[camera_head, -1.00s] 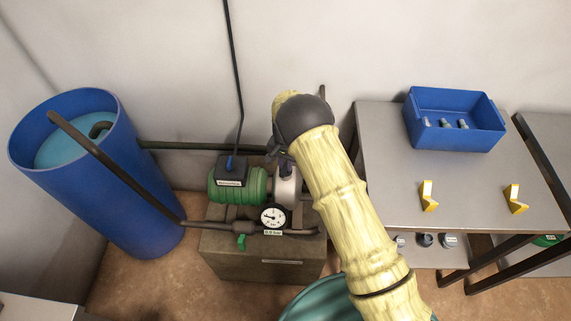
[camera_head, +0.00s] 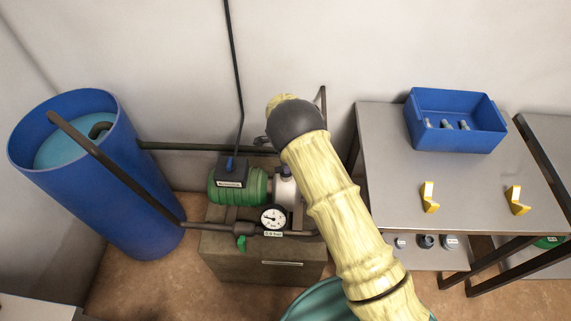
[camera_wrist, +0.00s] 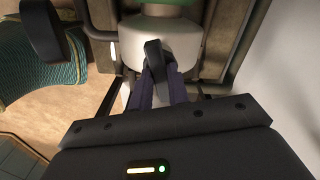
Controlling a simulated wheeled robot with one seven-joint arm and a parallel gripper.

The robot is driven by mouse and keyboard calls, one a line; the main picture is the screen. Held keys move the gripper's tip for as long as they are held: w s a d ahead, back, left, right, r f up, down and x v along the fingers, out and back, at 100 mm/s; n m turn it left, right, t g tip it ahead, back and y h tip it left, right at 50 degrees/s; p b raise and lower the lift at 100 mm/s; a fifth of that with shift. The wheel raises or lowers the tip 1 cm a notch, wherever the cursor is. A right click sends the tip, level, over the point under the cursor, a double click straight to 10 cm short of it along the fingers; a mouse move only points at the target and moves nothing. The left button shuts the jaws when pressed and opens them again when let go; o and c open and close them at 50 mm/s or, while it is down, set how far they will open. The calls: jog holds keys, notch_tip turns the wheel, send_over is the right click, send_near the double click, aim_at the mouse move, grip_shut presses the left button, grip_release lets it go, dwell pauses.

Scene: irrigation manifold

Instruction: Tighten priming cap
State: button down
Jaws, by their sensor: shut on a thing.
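The pump has a green ribbed motor (camera_head: 238,186) and a pale casing (camera_head: 286,190), and stands on a brown block. In the wrist view the pale casing (camera_wrist: 185,38) lies just beyond my gripper (camera_wrist: 158,72). My gripper's two purple-grey fingers are shut on a dark upright piece, which looks like the priming cap (camera_wrist: 153,52), on top of the casing. In the head view my arm's dark wrist joint is above and behind the pump, and the fingers and cap are too small to tell apart there.
A pressure gauge (camera_head: 273,218) and pipe run along the pump's front. A blue barrel (camera_head: 100,190) with water stands left. A grey table (camera_head: 385,150) at right bears a blue bin (camera_head: 455,138) and two yellow brackets (camera_head: 429,197). A hanging cable (camera_head: 236,80) reaches the motor.

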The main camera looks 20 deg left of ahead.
jog(key=shift+w+d+r+m, duration=0.1)
jog(key=shift+m, duration=0.9)
jog(key=shift+w+m, duration=0.1)
jog(key=shift+m, duration=0.9)
jog(key=c, duration=1.3)
grip_release()
jog(key=shift+s, duration=0.1)
jog(key=shift+c, duration=0.2)
notch_tip(320, 180, up, 17)
jog(key=shift+r+b, duration=0.15)
jog(key=shift+b, duration=0.2)
